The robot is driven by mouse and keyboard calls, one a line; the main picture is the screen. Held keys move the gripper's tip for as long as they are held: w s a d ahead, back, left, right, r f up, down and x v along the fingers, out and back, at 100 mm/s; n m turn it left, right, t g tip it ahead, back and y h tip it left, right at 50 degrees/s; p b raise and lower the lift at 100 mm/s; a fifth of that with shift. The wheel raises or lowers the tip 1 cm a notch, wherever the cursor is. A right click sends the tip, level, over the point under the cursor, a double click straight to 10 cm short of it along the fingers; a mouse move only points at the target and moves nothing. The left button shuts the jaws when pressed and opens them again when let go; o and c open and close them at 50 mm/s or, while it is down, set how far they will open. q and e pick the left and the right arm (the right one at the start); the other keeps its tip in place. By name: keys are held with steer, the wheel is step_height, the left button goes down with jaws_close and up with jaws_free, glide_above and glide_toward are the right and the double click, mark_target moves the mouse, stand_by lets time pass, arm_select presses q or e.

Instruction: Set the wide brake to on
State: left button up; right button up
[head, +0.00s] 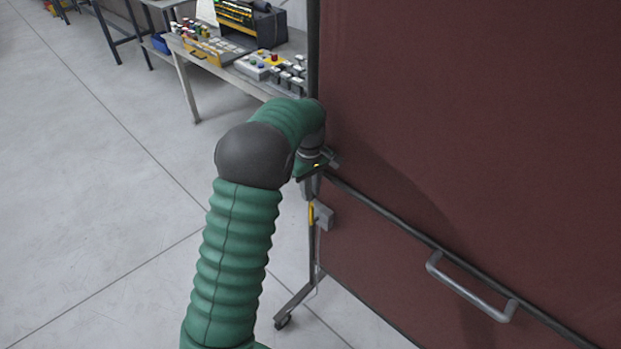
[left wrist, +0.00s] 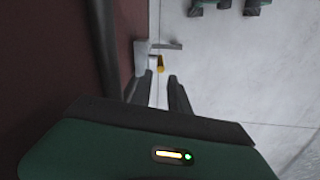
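A grey block (head: 324,214) with a yellow lever (head: 312,214) sits on the left post of the dark red panel's stand. No label shows, so I cannot tell for sure that it is the wide brake. In the left wrist view the yellow lever (left wrist: 160,63) is just beyond the fingertips, beside the grey block (left wrist: 141,56). My left gripper (head: 322,162) is above the block in the head view, at the panel's left edge. In the left wrist view the gripper (left wrist: 161,80) has its two dark fingers apart, with nothing between them. My right gripper is out of view.
The dark red panel (head: 470,130) fills the right side, with a grey handle (head: 470,290) on it. A caster (head: 283,321) is at the stand's foot. A bench (head: 190,78) with boxes and buttons stands behind. The floor at left is clear.

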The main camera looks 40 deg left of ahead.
arm_select(q)
step_height(320, 180, up, 5)
steer(key=shift+a+r, duration=0.1)
steer(key=shift+a, duration=0.05)
stand_by(0.4)
